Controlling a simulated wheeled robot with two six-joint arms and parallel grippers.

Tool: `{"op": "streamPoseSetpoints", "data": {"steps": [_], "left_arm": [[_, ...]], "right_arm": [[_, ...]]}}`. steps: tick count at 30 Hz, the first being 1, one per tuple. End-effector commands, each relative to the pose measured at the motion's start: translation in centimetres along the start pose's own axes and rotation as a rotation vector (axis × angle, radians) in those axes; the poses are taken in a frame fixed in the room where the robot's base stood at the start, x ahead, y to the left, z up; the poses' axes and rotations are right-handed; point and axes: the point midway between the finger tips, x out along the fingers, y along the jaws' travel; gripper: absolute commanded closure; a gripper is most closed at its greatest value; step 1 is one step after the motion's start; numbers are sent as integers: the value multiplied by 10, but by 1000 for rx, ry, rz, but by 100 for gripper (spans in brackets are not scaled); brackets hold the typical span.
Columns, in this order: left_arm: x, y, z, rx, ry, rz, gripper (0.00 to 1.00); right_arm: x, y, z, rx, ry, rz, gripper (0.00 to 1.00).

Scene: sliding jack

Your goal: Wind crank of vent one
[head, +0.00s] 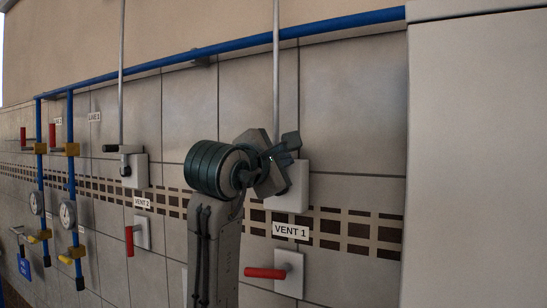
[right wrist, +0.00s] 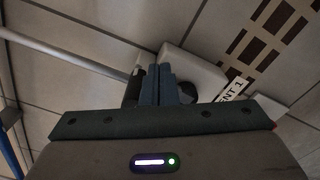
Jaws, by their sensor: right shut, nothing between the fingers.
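The vent one crank box (head: 290,195) is a white box on the tiled wall, with a grey rod rising above it and the "VENT 1" label (head: 291,231) below. My right gripper (head: 289,145) is in front of the box and hides most of its crank. In the right wrist view, my two fingers (right wrist: 157,85) are shut together and hold nothing. The white box (right wrist: 195,70) lies just beyond them. A dark crank part (right wrist: 132,86) shows left of the fingers; whether they touch it I cannot tell. My left gripper is not in view.
Below the label is a red lever (head: 265,272) on a white plate. To the left are the vent two crank box (head: 136,171), its red lever (head: 129,241), and blue pipes with gauges (head: 67,214). A pale cabinet or wall block (head: 478,150) stands at the right.

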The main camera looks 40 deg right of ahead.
Motion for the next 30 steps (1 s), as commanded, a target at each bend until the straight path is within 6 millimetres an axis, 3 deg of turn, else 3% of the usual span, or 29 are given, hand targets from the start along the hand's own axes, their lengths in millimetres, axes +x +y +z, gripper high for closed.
{"op": "streamPoseSetpoints", "data": {"steps": [5,30], "left_arm": [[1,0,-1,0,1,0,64],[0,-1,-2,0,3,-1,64]], "right_arm": [[-3,-3,2,1,1,1,100],[-79,-3,1,0,1,0,100]]}}
